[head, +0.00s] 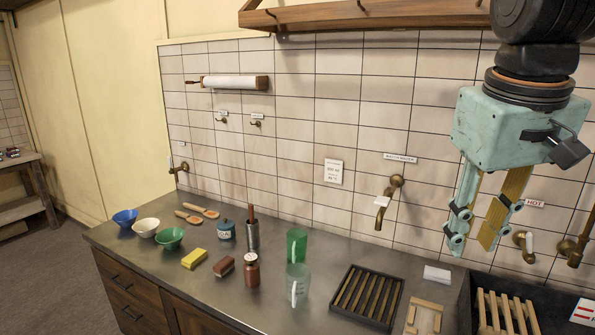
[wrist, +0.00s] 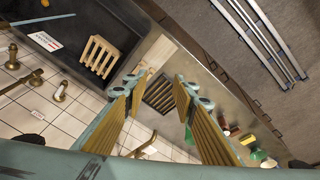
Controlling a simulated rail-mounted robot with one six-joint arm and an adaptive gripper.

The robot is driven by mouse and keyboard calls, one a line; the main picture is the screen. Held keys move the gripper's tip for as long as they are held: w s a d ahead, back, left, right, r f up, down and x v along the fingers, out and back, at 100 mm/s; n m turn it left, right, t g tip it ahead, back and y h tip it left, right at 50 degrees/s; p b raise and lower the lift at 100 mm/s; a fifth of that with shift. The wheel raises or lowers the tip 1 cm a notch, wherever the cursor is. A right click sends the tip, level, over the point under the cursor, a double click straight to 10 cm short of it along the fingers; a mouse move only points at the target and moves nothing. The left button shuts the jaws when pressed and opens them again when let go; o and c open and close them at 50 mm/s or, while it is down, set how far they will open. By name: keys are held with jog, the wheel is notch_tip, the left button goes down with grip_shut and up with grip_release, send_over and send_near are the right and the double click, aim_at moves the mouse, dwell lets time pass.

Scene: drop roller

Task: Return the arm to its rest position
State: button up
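My gripper (head: 474,246) hangs at the right of the head view, high in front of the tiled wall, pointing down. Its two ribbed yellow finger pads stand apart with nothing between them. In the wrist view my gripper (wrist: 160,88) also shows open and empty, well above the counter (wrist: 208,108). It touches nothing that I can see. The upper part of my arm is cut off by the top edge of the head view.
The counter (head: 330,259) carries bowls, a green cup (head: 297,245), a glass jug (head: 297,285), a jar (head: 251,271) and a dark slatted rack (head: 367,297). A brass tap (head: 384,205) sticks out from the wall left of my gripper. A sink with a wooden grid (head: 507,314) lies at right.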

jog(key=s+a+f+b, duration=0.1)
jog(key=s+a+f, duration=0.1)
jog(key=s, duration=0.3)
jog(key=s+a+f+b, duration=0.1)
jog(key=s+a+f, duration=0.1)
jog(key=s, duration=0.4)
jog(key=s+a+f+t+y+b, duration=0.1)
jog(key=s+a+f, duration=0.2)
jog(key=s+f, duration=0.1)
jog(key=shift+s+f+m, duration=0.3)
jog(key=shift+s+m, duration=0.1)
jog(key=shift+s, duration=0.5)
jog(key=shift+o, duration=0.9)
jog(key=shift+a, duration=0.1)
jog(key=o, duration=1.6)
